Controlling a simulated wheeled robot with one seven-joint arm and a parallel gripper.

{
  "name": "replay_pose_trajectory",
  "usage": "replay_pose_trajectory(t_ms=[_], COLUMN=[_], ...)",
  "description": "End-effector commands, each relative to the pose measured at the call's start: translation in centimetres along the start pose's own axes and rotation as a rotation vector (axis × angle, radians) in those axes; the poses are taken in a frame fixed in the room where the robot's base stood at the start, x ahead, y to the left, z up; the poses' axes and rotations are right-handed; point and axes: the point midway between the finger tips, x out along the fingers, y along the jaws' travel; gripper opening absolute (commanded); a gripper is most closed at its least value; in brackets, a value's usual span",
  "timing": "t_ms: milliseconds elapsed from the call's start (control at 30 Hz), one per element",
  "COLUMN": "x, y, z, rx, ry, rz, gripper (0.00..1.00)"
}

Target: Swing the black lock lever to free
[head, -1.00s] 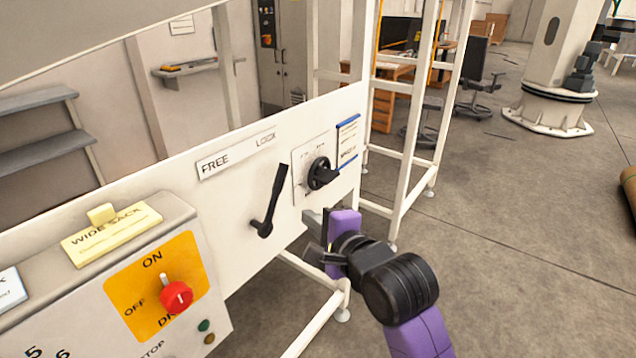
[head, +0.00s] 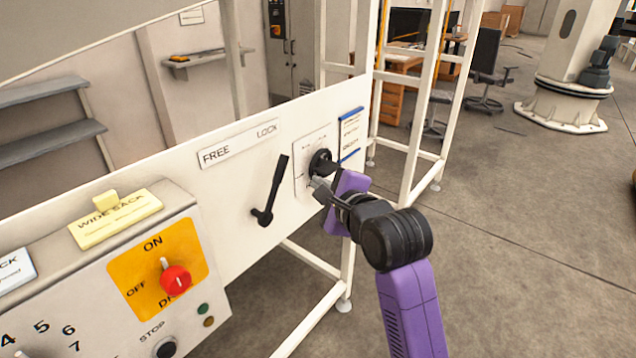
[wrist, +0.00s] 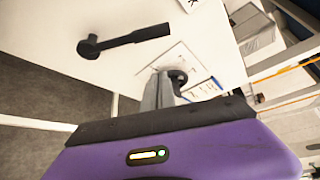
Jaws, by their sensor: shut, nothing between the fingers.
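The black lock lever (head: 271,192) is on the white panel in the head view. Its pivot is at the bottom and its arm points up, leaning right toward the LOCK end of the FREE/LOCK label (head: 240,144). It also shows in the wrist view (wrist: 125,40), lying across the upper left. My gripper (head: 318,190) is shut and empty. Its tips are to the right of the lever, apart from it, in front of the lower part of the black rotary knob (head: 321,162). In the wrist view the grey fingers (wrist: 158,90) are together, near the knob; contact cannot be told.
A control box with a red ON/OFF switch (head: 175,279) and a yellow WIDE SACK block (head: 115,217) stands at the lower left. A white frame post (head: 420,100) rises right of the panel. Open floor lies to the right.

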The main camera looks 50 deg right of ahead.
Motion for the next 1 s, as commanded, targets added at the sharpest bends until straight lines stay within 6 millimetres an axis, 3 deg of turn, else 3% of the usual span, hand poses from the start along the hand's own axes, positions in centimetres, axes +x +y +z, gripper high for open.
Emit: replay_pose_trajectory(t_ms=[367, 600, 1000], x=[7.4, 6.1, 5.8], y=[-0.2, -0.1, 0.0], z=[0.1, 3.2, 3.8], rx=[0.001, -0.002, 0.000], ry=[0.000, -0.002, 0.000], rz=[0.001, 0.000, -0.001], gripper=[0.00, 0.00, 0.00])
